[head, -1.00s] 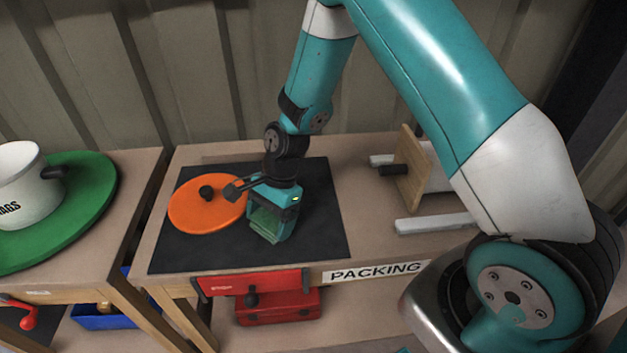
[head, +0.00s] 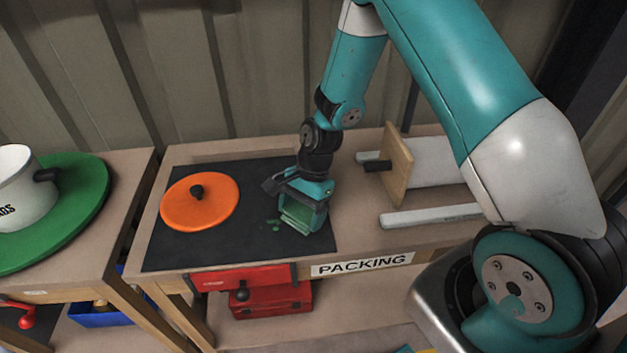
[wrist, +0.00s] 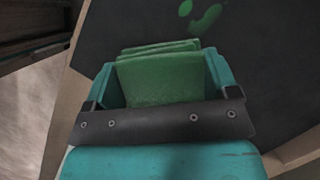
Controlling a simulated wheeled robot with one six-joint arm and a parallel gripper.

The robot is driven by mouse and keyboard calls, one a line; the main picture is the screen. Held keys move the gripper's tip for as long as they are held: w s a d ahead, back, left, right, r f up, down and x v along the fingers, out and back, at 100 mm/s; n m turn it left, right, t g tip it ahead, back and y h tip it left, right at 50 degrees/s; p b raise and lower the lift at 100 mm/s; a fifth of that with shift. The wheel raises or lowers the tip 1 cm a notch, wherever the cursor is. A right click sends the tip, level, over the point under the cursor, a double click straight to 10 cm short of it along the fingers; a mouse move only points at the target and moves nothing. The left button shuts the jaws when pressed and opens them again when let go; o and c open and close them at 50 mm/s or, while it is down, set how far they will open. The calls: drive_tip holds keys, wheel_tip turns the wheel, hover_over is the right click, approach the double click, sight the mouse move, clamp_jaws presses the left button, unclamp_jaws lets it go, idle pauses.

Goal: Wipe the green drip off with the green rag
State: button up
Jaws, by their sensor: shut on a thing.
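The green drip (head: 274,224) is a small patch of green spots on the black mat (head: 240,250). It also shows at the top of the wrist view (wrist: 207,18), just beyond the rag. My gripper (head: 303,212) is shut on the folded green rag (wrist: 160,75) and is low over the right part of the mat, to the right of the drip. In the head view only part of the rag shows between the jaws. I cannot tell whether the rag touches the mat.
An orange lid (head: 200,202) with a black knob lies on the mat left of the drip. A wooden board (head: 397,170) stands upright at the right, with a pale bar (head: 430,215) in front. A red drawer (head: 243,279) is below the tabletop's front edge.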

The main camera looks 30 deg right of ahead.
drive_tip(key=shift+s+d, duration=0.3)
drive_tip(key=shift+d, duration=0.45)
wheel_tip(320, 180, up, 3)
drive_tip(key=shift+d+p, duration=0.15)
drive_tip(key=shift+p, duration=0.9)
drive_tip(key=shift+s+r+p, duration=0.1)
drive_tip(key=shift+r+p, duration=0.2)
drive_tip(key=shift+p, duration=0.05)
wheel_tip(320, 180, up, 5)
drive_tip(key=p, duration=0.4)
drive_tip(key=shift+f, duration=0.15)
